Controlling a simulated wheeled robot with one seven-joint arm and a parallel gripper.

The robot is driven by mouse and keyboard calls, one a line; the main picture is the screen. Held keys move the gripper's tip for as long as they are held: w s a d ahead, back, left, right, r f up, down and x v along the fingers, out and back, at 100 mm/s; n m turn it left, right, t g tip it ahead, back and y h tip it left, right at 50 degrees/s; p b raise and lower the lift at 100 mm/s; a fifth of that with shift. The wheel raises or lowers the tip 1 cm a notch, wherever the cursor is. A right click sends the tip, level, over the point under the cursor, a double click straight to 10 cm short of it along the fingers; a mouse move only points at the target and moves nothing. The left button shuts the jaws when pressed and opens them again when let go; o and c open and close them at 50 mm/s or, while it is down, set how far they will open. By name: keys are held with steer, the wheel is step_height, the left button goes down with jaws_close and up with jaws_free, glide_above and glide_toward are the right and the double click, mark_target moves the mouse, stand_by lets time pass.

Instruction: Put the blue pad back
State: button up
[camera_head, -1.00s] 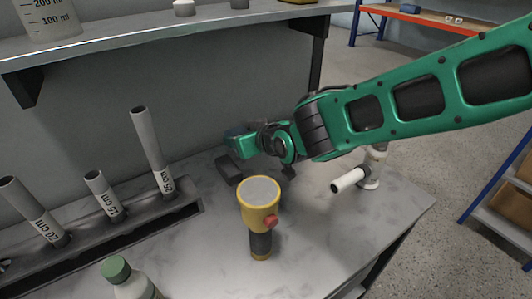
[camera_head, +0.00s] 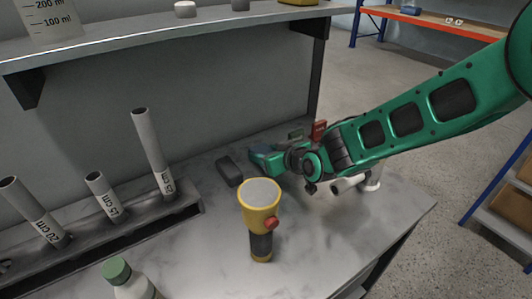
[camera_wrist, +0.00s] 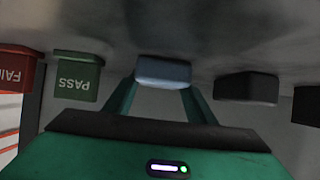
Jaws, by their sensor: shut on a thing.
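The blue pad (camera_wrist: 163,72) is between the two green fingers of my gripper (camera_wrist: 162,92) in the wrist view. My gripper is shut on it. In the head view my gripper (camera_head: 263,158) is low over the back of the grey table (camera_head: 345,235), with only a small blue bit of the pad showing. I cannot tell whether the pad touches the tabletop.
A dark block (camera_head: 229,171) lies just left of my gripper. A green PASS block (camera_wrist: 77,75) and a red FAIL block (camera_wrist: 17,78) stand on the other side. A yellow flashlight (camera_head: 261,215) stands in front. A white tube piece (camera_head: 347,185) is under my arm.

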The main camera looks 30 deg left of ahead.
steer(key=o, duration=1)
steer(key=shift+o, duration=0.2)
steer(key=v, duration=1.2)
